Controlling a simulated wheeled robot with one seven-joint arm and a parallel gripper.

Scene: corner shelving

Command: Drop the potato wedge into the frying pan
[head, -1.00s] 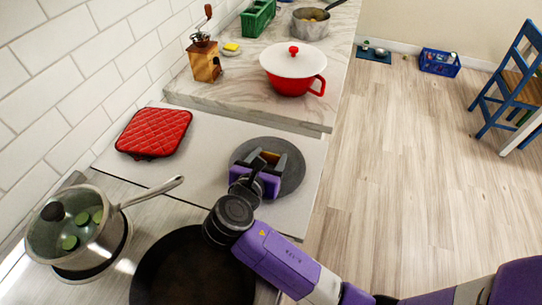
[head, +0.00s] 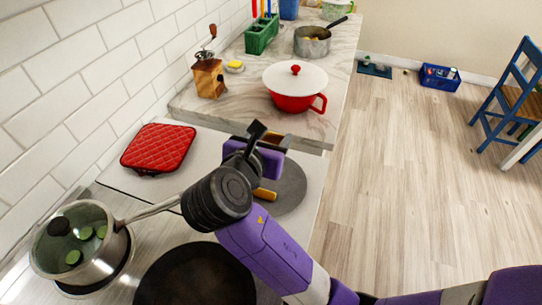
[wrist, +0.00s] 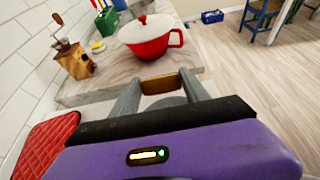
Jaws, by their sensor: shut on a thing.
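My gripper (head: 270,138) is shut on the potato wedge, a brown-gold piece that shows between the fingertips in the wrist view (wrist: 160,86). In the head view the wedge is mostly hidden by my gripper. It is held above the far part of the dark round plate (head: 290,190). The black frying pan (head: 195,278) is at the bottom of the head view, nearer than the gripper and partly cut off by the frame. The pan is not in the wrist view.
Another golden piece (head: 264,194) shows on the plate below my gripper. A lidded pot (head: 92,262) stands left of the pan, its handle reaching toward my wrist. A red quilted pad (head: 158,147), a red pot with white lid (head: 295,88) and a wooden grinder (head: 208,78) are farther back.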

